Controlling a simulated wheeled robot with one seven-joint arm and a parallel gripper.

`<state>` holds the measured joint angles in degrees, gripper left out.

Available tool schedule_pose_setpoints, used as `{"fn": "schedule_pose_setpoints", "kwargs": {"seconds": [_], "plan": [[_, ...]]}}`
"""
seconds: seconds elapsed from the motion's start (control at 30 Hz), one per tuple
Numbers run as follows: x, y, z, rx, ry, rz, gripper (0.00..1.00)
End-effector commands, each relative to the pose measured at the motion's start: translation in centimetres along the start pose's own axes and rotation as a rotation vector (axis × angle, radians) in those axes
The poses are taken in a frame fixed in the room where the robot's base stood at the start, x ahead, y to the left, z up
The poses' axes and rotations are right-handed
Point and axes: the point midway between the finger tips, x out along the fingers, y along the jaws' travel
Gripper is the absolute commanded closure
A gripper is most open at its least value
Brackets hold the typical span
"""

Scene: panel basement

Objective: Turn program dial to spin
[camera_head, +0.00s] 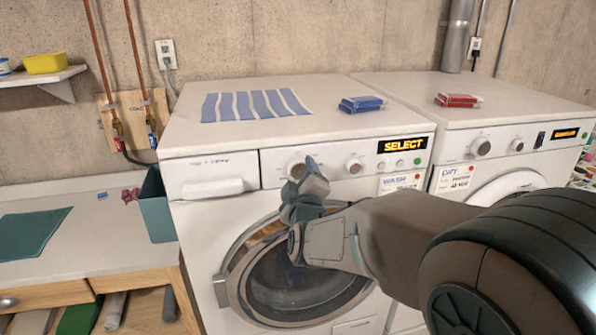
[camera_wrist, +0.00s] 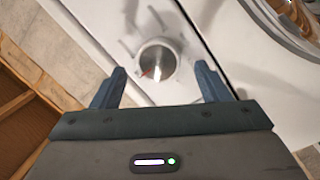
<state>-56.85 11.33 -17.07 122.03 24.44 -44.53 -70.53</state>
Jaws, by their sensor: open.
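The program dial (camera_head: 297,170), a round pale knob, is on the front panel of the left washing machine (camera_head: 210,143). My gripper (camera_head: 303,188) is in front of the panel, beside and partly below the dial, hiding part of its surroundings. In the wrist view the dial (camera_wrist: 157,60) shows between the two fingertips, with a small reddish mark on its face and print around it. My gripper (camera_wrist: 160,72) is open, with a gap on both sides of the dial; contact is not visible. The display (camera_head: 403,145) reads SELECT.
A smaller knob (camera_head: 354,165) and small buttons are to the right of the dial. The round washer door (camera_head: 228,275) is below my gripper. A dryer (camera_head: 510,115) stands at right. A teal bin (camera_head: 157,205) stands left of the washer.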

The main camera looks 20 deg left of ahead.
Motion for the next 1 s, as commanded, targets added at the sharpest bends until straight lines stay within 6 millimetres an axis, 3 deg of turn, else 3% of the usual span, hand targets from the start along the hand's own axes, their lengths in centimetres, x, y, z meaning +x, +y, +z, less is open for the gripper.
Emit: {"fn": "schedule_pose_setpoints", "kwargs": {"seconds": [0.2,0.57,0.7,0.73,1.0], "plan": [[1.8,0.1,0.0,-0.001,0.000,0.000,0.31],[2.1,0.0,0.0,0.001,0.000,0.000,0.31],[2.0,0.0,0.0,0.001,0.000,0.000,0.70],[2.0,0.0,0.0,0.001,0.000,0.000,0.76],[2.0,-0.1,0.0,0.016,-0.001,-0.001,0.76]]}}
